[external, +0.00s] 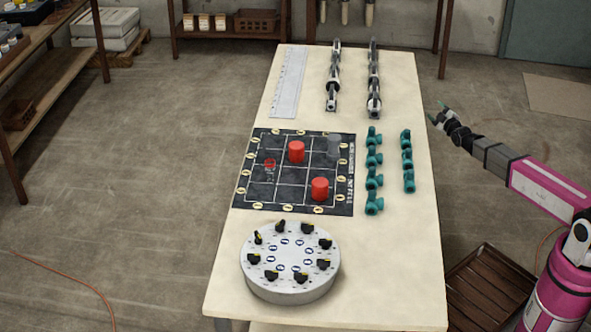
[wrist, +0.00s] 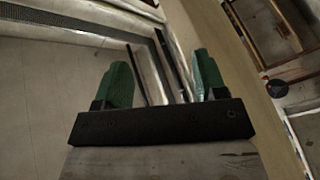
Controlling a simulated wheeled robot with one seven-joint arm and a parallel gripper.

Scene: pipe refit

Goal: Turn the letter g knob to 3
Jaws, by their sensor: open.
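A round grey dial box (external: 288,277) stands at the near end of the table, with several black knobs in a ring on its top. The knobs carry yellow marks, and blue-and-white labels sit inside the ring. The letters and numbers are too small to read, so I cannot tell which knob is g or where it points. My gripper (external: 438,111) is off the table's right edge, well away from the dial box. In the wrist view my gripper (wrist: 163,88) has its two green fingers apart with nothing between them. No knob shows in the wrist view.
A black grid board (external: 243,201) with red cylinders (external: 296,152) lies mid-table. Teal pipe fittings (external: 374,180) stand in rows right of it. Grey pipe assemblies (external: 374,80) and a ruler-like strip (external: 288,82) lie at the far end. A brown crate (external: 488,290) is on the floor at right.

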